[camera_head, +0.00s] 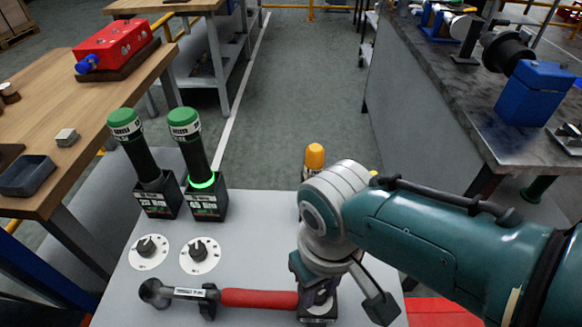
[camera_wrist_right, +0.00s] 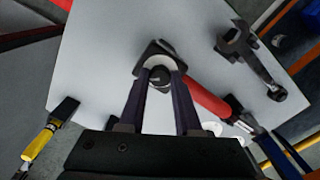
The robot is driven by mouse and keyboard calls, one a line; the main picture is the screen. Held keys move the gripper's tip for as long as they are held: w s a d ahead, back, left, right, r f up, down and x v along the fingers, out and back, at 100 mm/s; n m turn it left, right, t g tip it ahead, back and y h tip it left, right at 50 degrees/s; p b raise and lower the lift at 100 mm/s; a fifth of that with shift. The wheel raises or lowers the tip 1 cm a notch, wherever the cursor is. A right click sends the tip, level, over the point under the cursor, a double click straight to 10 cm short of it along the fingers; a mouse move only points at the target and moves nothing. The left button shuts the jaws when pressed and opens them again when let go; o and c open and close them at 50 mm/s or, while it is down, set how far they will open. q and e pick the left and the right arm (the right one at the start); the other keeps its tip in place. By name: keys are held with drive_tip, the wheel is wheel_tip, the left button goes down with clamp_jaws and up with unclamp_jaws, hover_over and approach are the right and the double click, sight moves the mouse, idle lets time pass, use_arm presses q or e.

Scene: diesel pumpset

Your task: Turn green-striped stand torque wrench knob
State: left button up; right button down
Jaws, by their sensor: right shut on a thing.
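My right gripper (camera_head: 318,300) points down over a small dark block at the right end of a red-handled wrench (camera_head: 258,298). In the right wrist view the right gripper (camera_wrist_right: 161,74) has its two fingers shut on a dark round knob (camera_wrist_right: 159,77) with a pale ring, on a dark square base. The hand mostly hides this knob in the head view, and I see no green stripe on it. Two dark dial knobs (camera_head: 148,246) (camera_head: 199,250) sit on white discs to the left. Two green-capped torque tools (camera_head: 124,126) (camera_head: 186,126) stand in black holders; the right holder has a glowing green ring. My left gripper is not in view.
An orange-capped tool (camera_head: 314,156) stands close behind my right wrist. A wooden table (camera_head: 100,85) with a red box (camera_head: 112,46) is at the left. A dark bench (camera_head: 440,75) with a blue block (camera_head: 535,98) is at the right. The grey top's back middle is clear.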

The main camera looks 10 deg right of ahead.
sight(318, 294)
drive_tip(key=c, duration=0.6)
unclamp_jaws()
wheel_tip(318, 294, up, 10)
drive_tip(key=p, duration=0.5)
drive_tip(key=shift+p, duration=0.4)
